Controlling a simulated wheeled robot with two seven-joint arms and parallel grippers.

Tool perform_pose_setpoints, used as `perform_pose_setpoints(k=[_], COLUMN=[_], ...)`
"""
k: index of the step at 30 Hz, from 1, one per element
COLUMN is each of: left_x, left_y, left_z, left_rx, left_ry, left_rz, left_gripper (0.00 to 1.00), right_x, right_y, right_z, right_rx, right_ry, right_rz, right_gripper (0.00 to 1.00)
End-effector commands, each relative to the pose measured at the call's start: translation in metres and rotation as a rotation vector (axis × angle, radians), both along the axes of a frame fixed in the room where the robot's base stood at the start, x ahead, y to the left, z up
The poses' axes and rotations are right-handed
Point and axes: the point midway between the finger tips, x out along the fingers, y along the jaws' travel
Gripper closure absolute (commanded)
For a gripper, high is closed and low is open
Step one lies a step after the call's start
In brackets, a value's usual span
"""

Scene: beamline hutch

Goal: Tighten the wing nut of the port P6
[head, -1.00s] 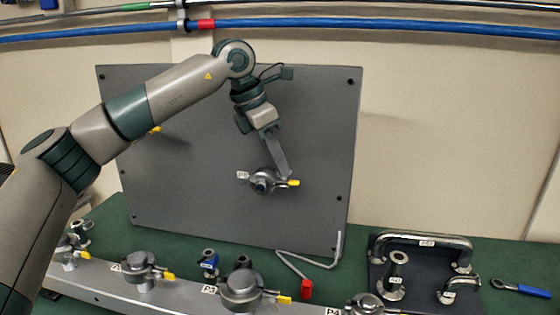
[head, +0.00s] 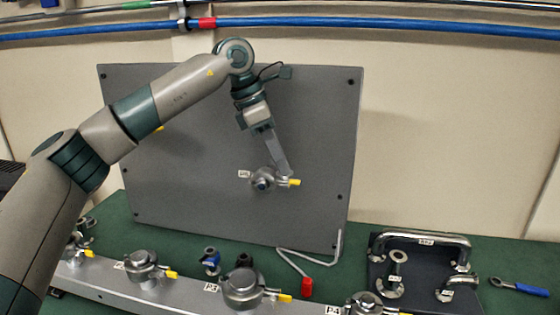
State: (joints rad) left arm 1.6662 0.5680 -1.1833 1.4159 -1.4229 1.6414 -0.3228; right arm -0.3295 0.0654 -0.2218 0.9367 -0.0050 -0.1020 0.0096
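A round metal port with a clamp (head: 262,181) and a yellow wing nut (head: 295,183) sits on the grey upright panel (head: 210,130). Its small white label (head: 243,174) is too small to read. My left gripper (head: 285,173) reaches down from above, with its fingertips at the clamp's right side, right by the yellow wing nut. Whether the fingers touch or grip it cannot be made out. Another yellow piece (head: 159,128) on the panel is mostly hidden behind my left arm. My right gripper is not in view.
Several clamped ports stand on a grey rail in front, including P3 (head: 242,285) and P4 (head: 365,304). A red-handled bent tool (head: 306,286) lies before the panel. A dark tray (head: 377,273) holds metal fittings, with a blue-handled wrench (head: 530,289) to its right.

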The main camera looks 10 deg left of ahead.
Motion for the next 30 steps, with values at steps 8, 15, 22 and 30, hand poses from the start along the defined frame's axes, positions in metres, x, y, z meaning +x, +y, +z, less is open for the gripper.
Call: perform_pose_setpoints(k=[8, 15, 22, 30], left_x=[0.0, -0.001, -0.006, -0.013], left_y=[0.0, 0.004, 0.016, 0.035], left_z=[-0.001, 0.009, 0.04, 0.091], left_rx=[0.001, 0.002, 0.001, 0.0], left_ry=[0.003, 0.001, 0.001, 0.0], left_rz=[0.0, 0.001, 0.002, 0.001], left_gripper=[0.89, 0.89, 0.89, 0.89], right_x=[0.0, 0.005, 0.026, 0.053], right_y=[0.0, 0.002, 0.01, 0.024], right_z=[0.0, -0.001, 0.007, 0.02], right_rx=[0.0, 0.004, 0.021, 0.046], right_ry=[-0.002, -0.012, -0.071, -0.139], right_rz=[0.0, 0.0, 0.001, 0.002], right_gripper=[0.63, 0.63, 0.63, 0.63])
